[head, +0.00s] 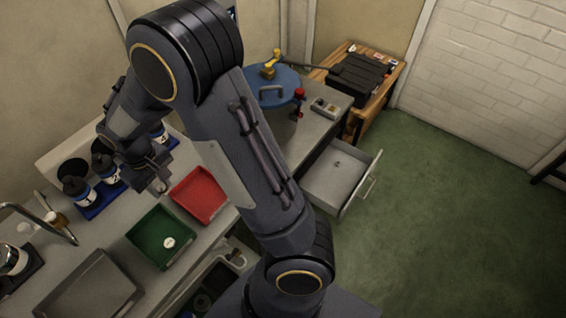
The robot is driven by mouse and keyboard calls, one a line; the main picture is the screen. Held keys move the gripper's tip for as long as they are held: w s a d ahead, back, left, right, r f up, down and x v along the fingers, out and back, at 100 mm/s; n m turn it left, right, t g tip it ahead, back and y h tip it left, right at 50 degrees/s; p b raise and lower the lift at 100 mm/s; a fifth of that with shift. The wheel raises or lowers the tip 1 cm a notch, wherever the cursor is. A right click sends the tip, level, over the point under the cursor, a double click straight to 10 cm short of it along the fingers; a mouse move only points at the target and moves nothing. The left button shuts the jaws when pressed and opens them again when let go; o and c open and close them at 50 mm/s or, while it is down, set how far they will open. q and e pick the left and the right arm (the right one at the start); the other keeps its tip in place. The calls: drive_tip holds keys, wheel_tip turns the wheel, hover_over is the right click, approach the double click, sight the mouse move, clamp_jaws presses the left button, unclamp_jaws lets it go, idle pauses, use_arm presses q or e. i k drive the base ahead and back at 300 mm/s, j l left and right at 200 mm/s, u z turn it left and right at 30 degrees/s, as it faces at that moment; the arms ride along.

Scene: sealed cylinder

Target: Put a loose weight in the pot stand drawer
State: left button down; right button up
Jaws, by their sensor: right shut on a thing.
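My right gripper (155,180) hangs over the counter at the left, between the dark bottles and the red tray. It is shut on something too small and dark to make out. The drawer (325,189) is pulled open below the counter that bears the blue-lidded pot (268,92). A small greyish thing (337,163) lies in its back part; I cannot tell whether it is a weight. A small pale disc (168,242) lies in the green tray. My left gripper is out of view.
A red tray (198,194) and a green tray (150,228) sit on the counter, with a grey tray (88,290) nearer. Dark bottles (76,188) stand on a blue rack at the left. My right arm crosses the middle of the view. Green floor right of the drawer is clear.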

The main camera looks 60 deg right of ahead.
sight(330, 193)
drive_tip(key=k+l, duration=0.15)
drive_tip(key=l, duration=0.25)
drive_tip(key=k+l+u, duration=0.1)
drive_tip(key=l, duration=0.35)
drive_tip(key=k+l, duration=0.2)
drive_tip(key=l, duration=0.2)
drive_tip(key=k+l, duration=0.15)
drive_tip(key=l, duration=0.25)
drive_tip(key=k+l+u, duration=0.1)
drive_tip(key=l, duration=0.3)
drive_tip(key=k+l, duration=0.2)
drive_tip(key=l, duration=0.2)
drive_tip(key=k+l+u, duration=0.1)
drive_tip(key=l, duration=0.25)
drive_tip(key=k, duration=0.1)
